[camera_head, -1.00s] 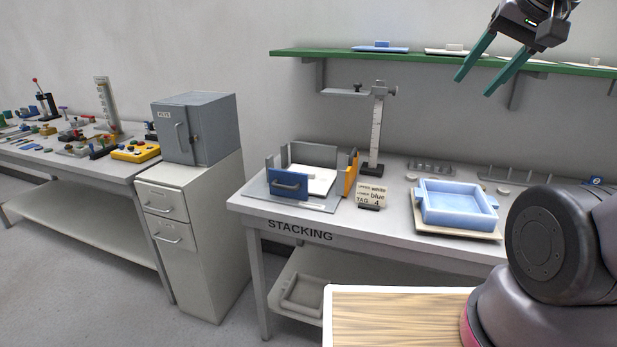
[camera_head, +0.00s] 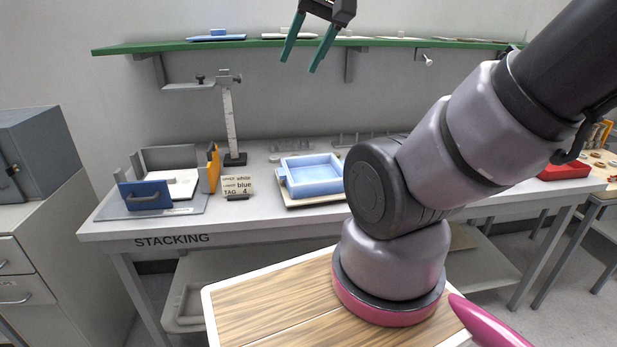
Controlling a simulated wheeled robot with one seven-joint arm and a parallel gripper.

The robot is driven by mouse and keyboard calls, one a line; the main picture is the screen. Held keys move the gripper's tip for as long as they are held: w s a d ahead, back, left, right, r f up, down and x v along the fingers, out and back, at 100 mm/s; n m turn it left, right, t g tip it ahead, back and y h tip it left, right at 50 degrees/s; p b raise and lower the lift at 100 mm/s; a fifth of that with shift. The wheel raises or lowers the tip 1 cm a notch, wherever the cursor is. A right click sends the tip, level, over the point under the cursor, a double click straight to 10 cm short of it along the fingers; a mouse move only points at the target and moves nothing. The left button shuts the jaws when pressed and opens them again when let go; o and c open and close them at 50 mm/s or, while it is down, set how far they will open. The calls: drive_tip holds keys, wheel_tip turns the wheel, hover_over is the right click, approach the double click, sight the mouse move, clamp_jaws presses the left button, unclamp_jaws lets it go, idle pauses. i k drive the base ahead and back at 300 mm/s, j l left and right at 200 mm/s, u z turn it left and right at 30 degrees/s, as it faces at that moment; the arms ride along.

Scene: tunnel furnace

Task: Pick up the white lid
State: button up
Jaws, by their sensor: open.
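A pale, whitish flat lid (camera_head: 276,37) with a small knob lies on the green shelf (camera_head: 170,45) at the back wall. My gripper (camera_head: 299,65) is open and empty, its two green fingers pointing down. In the picture the fingers overlap the shelf edge just at the right end of this lid and partly cover the knob area. They look apart from the lid, but the depth between them is hard to tell. A blue lid (camera_head: 217,38) lies to its left, and another pale lid (camera_head: 355,38) to its right.
Below the shelf, a bench (camera_head: 270,205) marked STACKING holds a blue tray (camera_head: 314,187), a sign (camera_head: 237,186) reading upper white, lower blue, tag 4, a measuring post (camera_head: 231,125) and an open holder with a blue handled front (camera_head: 146,195). A grey cabinet (camera_head: 40,150) stands left.

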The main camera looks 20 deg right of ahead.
sight(183, 184)
drive_tip(key=i+j, duration=0.15)
drive_tip(key=j, duration=0.2)
drive_tip(key=i+j, duration=0.15)
drive_tip(key=j, duration=0.25)
drive_tip(key=i+j, duration=0.15)
drive_tip(key=j, duration=0.2)
drive_tip(key=i+j, duration=0.15)
drive_tip(key=j, duration=0.25)
drive_tip(key=i+j, duration=0.15)
drive_tip(key=j, duration=0.2)
drive_tip(key=i+j, duration=0.15)
drive_tip(key=j, duration=0.25)
